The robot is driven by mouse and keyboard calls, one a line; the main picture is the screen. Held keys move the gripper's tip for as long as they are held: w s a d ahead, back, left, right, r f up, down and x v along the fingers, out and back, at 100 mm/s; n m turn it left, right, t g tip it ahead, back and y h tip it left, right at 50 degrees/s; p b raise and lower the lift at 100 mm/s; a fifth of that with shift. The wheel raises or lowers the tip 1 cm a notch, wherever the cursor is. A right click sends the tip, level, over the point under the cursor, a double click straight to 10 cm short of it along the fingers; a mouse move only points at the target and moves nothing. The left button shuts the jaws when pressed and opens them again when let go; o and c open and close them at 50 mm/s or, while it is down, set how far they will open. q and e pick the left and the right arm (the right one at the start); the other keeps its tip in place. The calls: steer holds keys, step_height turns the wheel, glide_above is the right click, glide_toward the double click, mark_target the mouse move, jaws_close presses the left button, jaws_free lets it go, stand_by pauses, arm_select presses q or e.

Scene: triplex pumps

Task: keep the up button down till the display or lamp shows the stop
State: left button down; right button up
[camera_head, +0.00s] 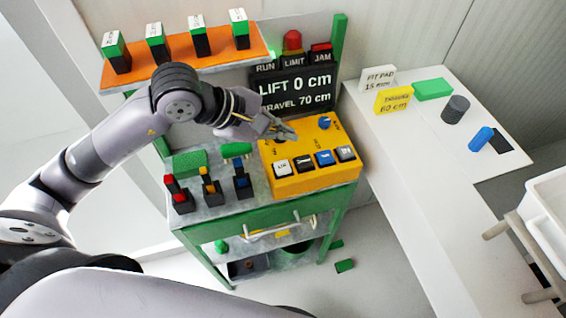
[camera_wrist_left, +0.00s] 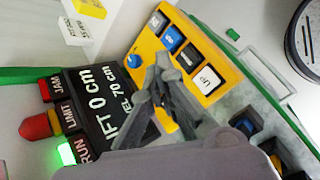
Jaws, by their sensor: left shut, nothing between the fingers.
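The yellow control box (camera_head: 312,180) sits on the green-framed cart's top. The display (camera_head: 297,88) reads LIFT 0 cm and TRAVEL 70 cm. The green RUN lamp (camera_wrist_left: 67,153) glows in the left wrist view; the red LIMIT lamp (camera_head: 292,40) looks unlit. My left gripper (camera_head: 289,133) is shut and empty over the box's back left part. Its fingertips (camera_wrist_left: 163,62) appear short of the button row; contact cannot be told.
Levers (camera_head: 210,187) stand left of the box. The white table (camera_head: 415,150) at right holds a green block (camera_head: 433,89), a dark cylinder (camera_head: 455,109) and a blue cylinder (camera_head: 481,139).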

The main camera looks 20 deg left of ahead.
arm_select(q)
steer(key=shift+f, duration=0.15)
steer(key=b, duration=0.6)
glide_above(283, 169)
step_height(283, 169, down, 8)
steer(key=shift+r, duration=0.1)
steer(key=shift+f+b, duration=0.3)
steer(key=shift+f, duration=0.15)
stand_by(0.8)
steer(key=shift+f+b, duration=0.35)
steer(key=shift+b, duration=0.35)
